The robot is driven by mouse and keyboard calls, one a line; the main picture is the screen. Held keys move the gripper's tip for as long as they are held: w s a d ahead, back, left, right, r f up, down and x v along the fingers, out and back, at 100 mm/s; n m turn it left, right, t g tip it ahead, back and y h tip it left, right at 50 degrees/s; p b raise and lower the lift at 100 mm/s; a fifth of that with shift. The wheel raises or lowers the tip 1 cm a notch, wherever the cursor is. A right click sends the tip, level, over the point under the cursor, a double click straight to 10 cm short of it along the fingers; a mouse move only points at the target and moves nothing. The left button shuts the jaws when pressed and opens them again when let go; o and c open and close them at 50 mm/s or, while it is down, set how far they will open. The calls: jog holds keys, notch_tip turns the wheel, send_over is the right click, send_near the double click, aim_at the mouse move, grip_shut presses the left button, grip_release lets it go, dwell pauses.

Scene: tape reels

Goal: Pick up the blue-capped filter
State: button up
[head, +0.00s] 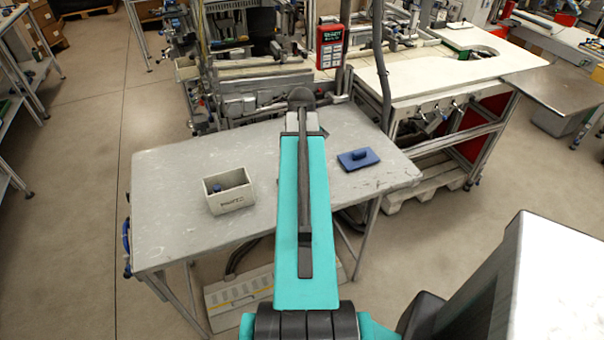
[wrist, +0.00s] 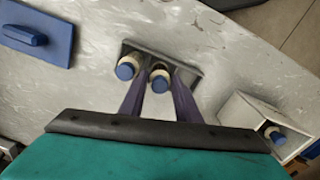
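In the wrist view, two blue-capped filters with pale bodies stand side by side at a dark grey strip-like holder (wrist: 190,70): a left filter (wrist: 127,69) and a right filter (wrist: 160,77). My gripper (wrist: 159,82) has its two purple fingers apart. The right filter appears between them, and the left filter is just outside the left finger. I cannot tell whether the fingers touch either one. Another blue-capped filter (wrist: 275,135) is inside the pale box (wrist: 238,109). In the head view my teal arm hides my gripper and the two filters.
The grey worktable (head: 160,180) carries the pale box (head: 232,201) on the left and a blue plate with a handle (head: 358,160) on the right. Bare tabletop lies around them. Behind stands machinery with a red box (head: 330,47); a white-topped bench (head: 450,72) is at back right.

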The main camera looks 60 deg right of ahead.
jog(key=shift+f, duration=0.15)
jog(key=shift+c, duration=0.5)
jog(key=c, duration=0.6)
